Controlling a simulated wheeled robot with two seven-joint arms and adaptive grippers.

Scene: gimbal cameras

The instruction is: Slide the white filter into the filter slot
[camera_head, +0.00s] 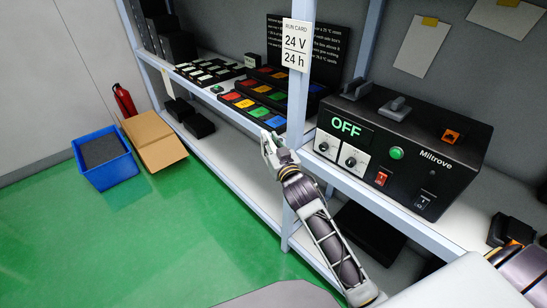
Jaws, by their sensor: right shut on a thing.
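No white filter shows clearly elsewhere. The black Miltrove machine (450,188) stands on the shelf with its display reading OFF (345,129). A grey piece (395,108) sits on its top. I cannot make out a filter slot.
A tray (275,129) holds red, orange, green and blue pieces. A rack of pale pieces (205,72) stands further left. A shelf post with a run card (296,46) rises beside the machine. A blue bin (122,172) and cardboard box (160,150) stand on the green floor.

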